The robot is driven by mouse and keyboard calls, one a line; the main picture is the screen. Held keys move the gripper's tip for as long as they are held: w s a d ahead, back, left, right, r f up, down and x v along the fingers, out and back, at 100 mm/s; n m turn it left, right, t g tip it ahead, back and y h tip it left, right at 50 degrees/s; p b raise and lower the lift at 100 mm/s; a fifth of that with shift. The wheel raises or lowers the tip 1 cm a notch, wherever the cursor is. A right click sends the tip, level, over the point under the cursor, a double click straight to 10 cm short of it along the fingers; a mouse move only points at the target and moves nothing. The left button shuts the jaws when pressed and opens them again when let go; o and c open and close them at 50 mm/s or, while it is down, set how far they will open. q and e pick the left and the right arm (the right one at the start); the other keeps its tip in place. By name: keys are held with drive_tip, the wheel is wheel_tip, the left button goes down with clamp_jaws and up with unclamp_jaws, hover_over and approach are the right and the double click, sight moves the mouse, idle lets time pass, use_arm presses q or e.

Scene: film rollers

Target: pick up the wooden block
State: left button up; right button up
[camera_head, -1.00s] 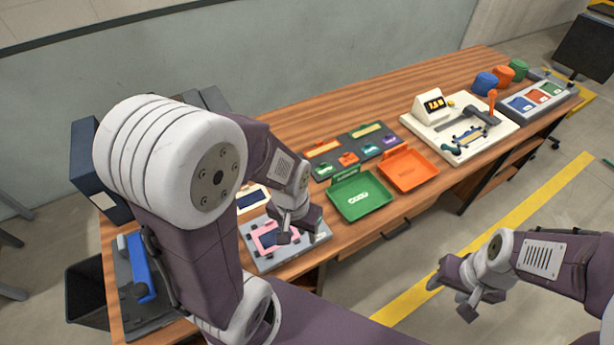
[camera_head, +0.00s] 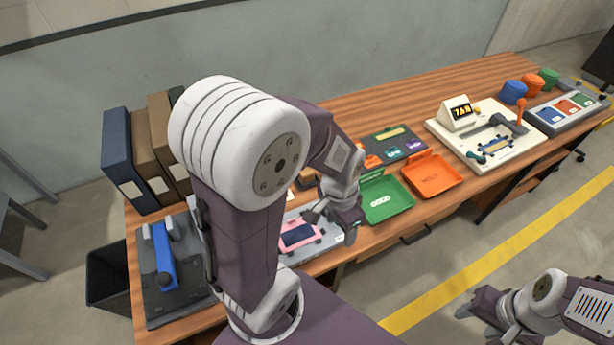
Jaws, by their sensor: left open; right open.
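No wooden block can be made out with certainty. A small tan-brown piece (camera_head: 306,179) shows partly behind my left arm, and I cannot tell what it is. My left gripper (camera_head: 334,226) is open and empty, over the right end of a grey fixture with a pink frame (camera_head: 300,236) that has a dark centre. My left arm hides part of the table behind it. My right gripper (camera_head: 488,326) is open and empty at the lower right, out over the floor and away from the table.
On the table (camera_head: 375,100) are a green tray (camera_head: 385,198), an orange tray (camera_head: 433,176), a dark tool board (camera_head: 392,143) and a cream machine (camera_head: 487,133). Binders (camera_head: 130,155) stand at the left, behind a grey device with a blue handle (camera_head: 162,255). The table's back strip is clear.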

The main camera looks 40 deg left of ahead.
use_arm(q)
drive_tip(key=w+r+m+h+b, duration=0.15)
drive_tip(key=w+m, duration=0.25)
drive_tip(key=w, duration=0.4)
drive_tip(key=n+t+b, duration=0.3)
drive_tip(key=b, duration=0.4)
hover_over(306, 172)
drive_tip(key=s+a, duration=0.1)
drive_tip(key=s, duration=0.2)
wheel_tip(306, 172, down, 9)
drive_tip(key=x, duration=0.3)
drive_tip(key=shift+w+a+f, duration=0.15)
drive_tip(key=shift+w+f, duration=0.15)
drive_tip(key=shift+w, duration=0.05)
drive_tip(key=x, duration=0.4)
drive_tip(key=shift+f, duration=0.35)
drive_tip(key=shift+w+f, duration=0.15)
drive_tip(key=shift+f, duration=0.1)
drive_tip(key=shift+r, duration=0.1)
drive_tip(key=c, duration=0.4)
clamp_jaws()
